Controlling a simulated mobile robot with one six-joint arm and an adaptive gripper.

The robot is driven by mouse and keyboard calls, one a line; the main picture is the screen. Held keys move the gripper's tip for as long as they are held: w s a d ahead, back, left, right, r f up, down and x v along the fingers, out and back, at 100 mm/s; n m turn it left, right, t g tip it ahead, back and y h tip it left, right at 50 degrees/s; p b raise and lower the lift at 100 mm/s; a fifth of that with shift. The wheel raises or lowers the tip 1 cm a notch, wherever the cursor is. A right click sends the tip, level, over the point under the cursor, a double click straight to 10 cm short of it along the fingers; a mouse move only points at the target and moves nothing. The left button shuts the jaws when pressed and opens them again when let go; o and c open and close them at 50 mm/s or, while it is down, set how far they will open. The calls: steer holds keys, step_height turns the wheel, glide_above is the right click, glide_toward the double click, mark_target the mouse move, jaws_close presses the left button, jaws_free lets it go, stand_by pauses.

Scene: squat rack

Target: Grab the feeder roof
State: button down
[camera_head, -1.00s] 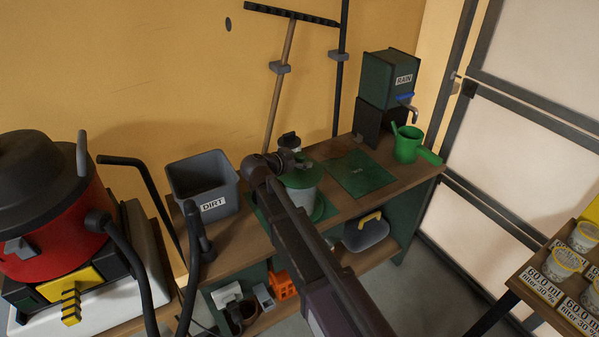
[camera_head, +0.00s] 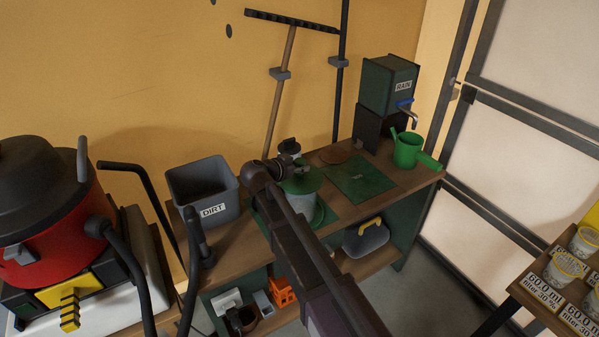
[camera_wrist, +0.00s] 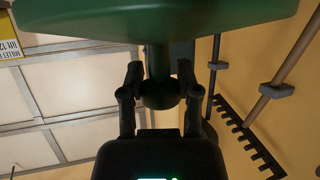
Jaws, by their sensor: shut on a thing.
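The feeder roof (camera_head: 304,183) is a green disc in the middle of the workbench in the head view, over a grey cylindrical feeder body (camera_head: 306,204). In the wrist view its green underside or rim (camera_wrist: 160,22) fills the top, with a stem running to a dark round knob (camera_wrist: 160,94). My gripper (camera_wrist: 160,85) is shut on this knob, one finger on each side. In the head view my gripper (camera_head: 288,166) is at the roof's upper left, partly hidden by my own arm. Whether the roof touches the body is unclear.
A grey DIRT bin (camera_head: 185,190) stands left on the workbench (camera_head: 385,200). A flat green mat (camera_head: 358,177), a green watering can (camera_head: 407,150) and the RAIN tank (camera_head: 388,85) are on the right. A rake (camera_head: 279,90) leans on the wall behind.

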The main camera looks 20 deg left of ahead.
mark_target(299, 161)
steer(key=shift+r, duration=0.1)
step_height(299, 161, up, 3)
steer(key=p, duration=0.3)
steer(key=shift+r, duration=0.1)
steer(key=shift+r+p, duration=0.3)
steer(key=shift+p, duration=0.2)
steer(key=s+a, duration=0.3)
steer(key=s, duration=0.4)
steer(key=s+a+r, duration=0.1)
steer(key=s+a, duration=0.1)
steer(key=s, duration=0.5)
steer(key=shift+s+a+p, duration=0.4)
steer(key=shift+p, duration=0.05)
